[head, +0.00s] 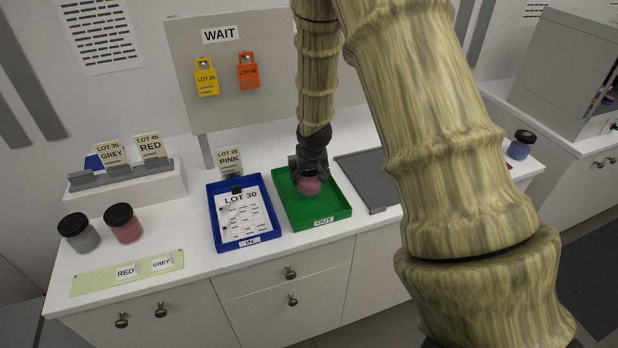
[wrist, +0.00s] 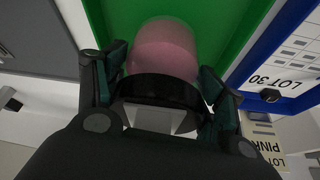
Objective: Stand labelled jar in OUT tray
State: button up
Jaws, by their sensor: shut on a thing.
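A jar of pink pigment (head: 309,186) with a black lid is in my gripper (head: 308,172), over the green OUT tray (head: 328,220). In the wrist view my gripper (wrist: 160,95) has its fingers closed on either side of the black lid, and the pink jar body (wrist: 163,48) points away from me toward the green tray floor (wrist: 225,25). The jar looks upright and low inside the tray. I cannot tell whether its base touches the floor. No label shows on the visible side of the jar.
The blue IN tray (head: 250,242) with a LOT 30 sheet stands left of the OUT tray. A grey mat (head: 368,179) lies to the right. A grey jar (head: 79,236) and a red jar (head: 125,226) stand far left. A PINK card (head: 230,162) stands behind the IN tray.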

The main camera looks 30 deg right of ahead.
jog(key=shift+f+p, duration=0.5)
jog(key=shift+f, duration=0.75)
jog(key=shift+f, duration=0.15)
jog(key=o, duration=1.1)
jog(key=shift+o, duration=0.2)
jog(key=shift+r, duration=0.2)
jog(key=b+v, duration=0.3)
jog(key=v, duration=0.9)
jog(key=shift+a, duration=0.1)
